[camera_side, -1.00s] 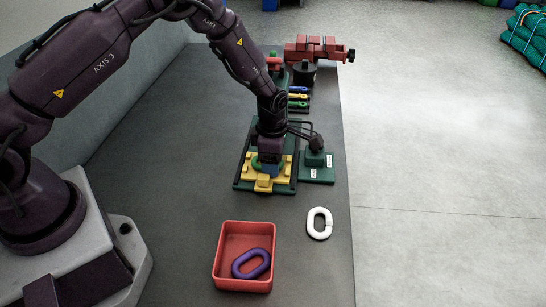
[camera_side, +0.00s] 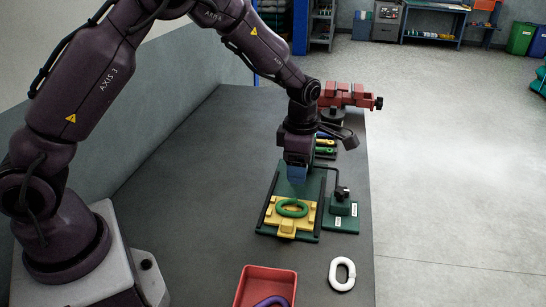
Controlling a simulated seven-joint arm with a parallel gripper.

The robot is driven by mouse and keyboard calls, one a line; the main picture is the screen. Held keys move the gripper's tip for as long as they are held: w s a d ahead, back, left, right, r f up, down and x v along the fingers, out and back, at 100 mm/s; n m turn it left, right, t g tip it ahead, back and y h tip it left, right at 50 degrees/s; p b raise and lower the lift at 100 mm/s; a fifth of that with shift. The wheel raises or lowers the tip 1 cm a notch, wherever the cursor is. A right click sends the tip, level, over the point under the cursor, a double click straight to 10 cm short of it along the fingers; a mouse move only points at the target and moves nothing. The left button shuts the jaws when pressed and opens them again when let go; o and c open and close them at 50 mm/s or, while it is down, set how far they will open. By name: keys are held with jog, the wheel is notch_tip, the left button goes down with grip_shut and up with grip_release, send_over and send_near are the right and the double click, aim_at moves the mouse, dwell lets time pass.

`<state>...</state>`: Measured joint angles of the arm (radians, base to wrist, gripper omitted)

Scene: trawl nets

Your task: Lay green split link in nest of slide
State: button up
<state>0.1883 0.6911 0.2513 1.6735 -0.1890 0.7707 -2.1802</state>
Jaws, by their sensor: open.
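The green split link (camera_side: 291,208) lies flat on the yellow slide (camera_side: 287,220), in its middle, where the nest appears to be. Its exact seating is too small to tell. The slide sits on a dark green base plate (camera_side: 272,225) with dark side rails. My gripper (camera_side: 297,180) is open, pointing down above and slightly behind the link, and apart from it. Its blue fingers show at the end of the dark wrist.
A white link (camera_side: 342,273) lies on the bench front right. A red tray (camera_side: 266,279) holding a purple link (camera_side: 272,301) stands at the front. A green block with a bent arm (camera_side: 342,209) is right of the slide. A red vise (camera_side: 345,95) and coloured tools (camera_side: 325,147) stand behind.

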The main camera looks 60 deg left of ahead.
jog(key=s+r+m+t+h, duration=0.1)
jog(key=s+r+m+t, duration=0.3)
jog(key=s+r+m, duration=1.35)
jog(key=s+r+m+t, duration=0.1)
jog(key=s+r+m, duration=0.2)
jog(key=s+m, duration=0.4)
jog(key=shift+s+d+m+y, duration=0.2)
jog(key=shift+s+m+y, duration=0.15)
jog(key=shift+m, duration=0.7)
jog(key=shift+c, duration=0.3)
